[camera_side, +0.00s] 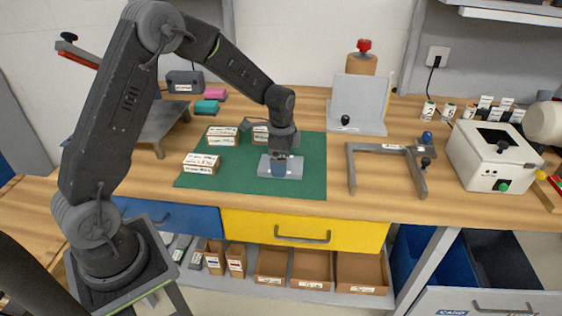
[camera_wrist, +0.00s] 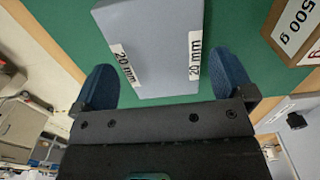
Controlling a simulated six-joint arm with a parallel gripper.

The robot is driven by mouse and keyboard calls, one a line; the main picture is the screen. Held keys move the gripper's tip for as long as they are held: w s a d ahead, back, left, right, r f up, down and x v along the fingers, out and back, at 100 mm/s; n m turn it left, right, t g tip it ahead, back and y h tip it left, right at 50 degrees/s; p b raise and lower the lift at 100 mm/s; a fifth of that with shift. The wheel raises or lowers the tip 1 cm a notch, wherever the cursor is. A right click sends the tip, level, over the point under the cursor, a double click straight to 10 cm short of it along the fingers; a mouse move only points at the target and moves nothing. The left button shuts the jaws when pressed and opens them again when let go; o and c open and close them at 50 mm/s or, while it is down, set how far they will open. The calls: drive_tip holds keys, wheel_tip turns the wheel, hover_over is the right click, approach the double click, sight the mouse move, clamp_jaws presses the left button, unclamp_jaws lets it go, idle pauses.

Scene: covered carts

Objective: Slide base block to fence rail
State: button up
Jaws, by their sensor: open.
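The base block, a flat grey block (camera_side: 294,170), lies on the green mat (camera_side: 310,184). In the wrist view the grey block (camera_wrist: 155,40) carries two white "20 mm" labels. My gripper (camera_side: 279,168) points down over the block. In the wrist view its two blue fingertips (camera_wrist: 163,80) are spread apart, with the near end of the block between them; I cannot tell whether they touch it. A grey U-shaped frame (camera_side: 391,149), which may be the fence rail, stands on the wooden bench to the right of the mat.
Several labelled white-topped boxes, one of them (camera_side: 201,164) at the mat's left edge, stand left of the block. A "500 g" box (camera_wrist: 296,28) is close to my gripper. A grey stand (camera_side: 358,105) is behind, a white machine (camera_side: 492,155) far right. Mat right of the block is clear.

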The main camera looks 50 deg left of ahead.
drive_tip(key=shift+f, duration=0.75)
drive_tip(key=c, duration=0.7)
